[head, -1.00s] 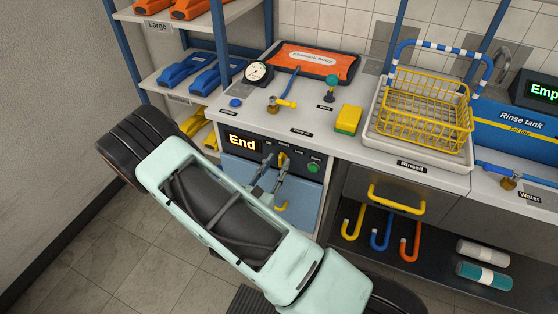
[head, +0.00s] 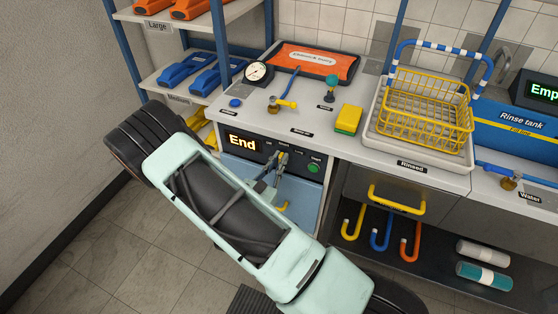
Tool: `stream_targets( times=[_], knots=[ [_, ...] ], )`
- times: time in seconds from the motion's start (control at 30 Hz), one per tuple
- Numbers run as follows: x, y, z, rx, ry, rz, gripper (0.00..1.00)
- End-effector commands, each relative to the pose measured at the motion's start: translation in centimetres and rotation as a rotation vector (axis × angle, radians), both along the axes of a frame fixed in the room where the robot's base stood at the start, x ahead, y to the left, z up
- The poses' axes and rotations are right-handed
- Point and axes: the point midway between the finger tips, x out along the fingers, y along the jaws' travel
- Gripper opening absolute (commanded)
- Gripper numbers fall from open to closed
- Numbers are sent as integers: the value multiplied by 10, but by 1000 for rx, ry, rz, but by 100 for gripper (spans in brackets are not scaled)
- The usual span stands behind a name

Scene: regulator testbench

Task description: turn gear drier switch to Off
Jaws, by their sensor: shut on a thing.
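The gear drier is the blue-fronted unit (head: 242,178) under the counter, with a dark control panel whose lit display (head: 242,141) reads "End". To the right of the display, small labels run along the panel, and the green Start button (head: 314,168) is at its right end. The yellow switch (head: 283,154) is under the labels, mostly hidden by my fingers. My gripper (head: 277,162) is shut on the switch, with a grey finger on each side of it. I cannot tell exactly which label the switch points at.
A yellow drawer handle (head: 397,199) sticks out at right.

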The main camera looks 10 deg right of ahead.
Motion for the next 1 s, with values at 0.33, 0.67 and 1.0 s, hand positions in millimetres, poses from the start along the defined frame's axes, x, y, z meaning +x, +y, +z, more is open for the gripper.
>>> stream_targets(
  times=[0.33, 0.67, 1.0],
  knots=[
    [1, 2, 1, -96, 70, 2, 0],
    [3, 5, 1, -324, 234, 2, 0],
    [4, 7, -2, -552, 401, 2, 0]
  ],
)
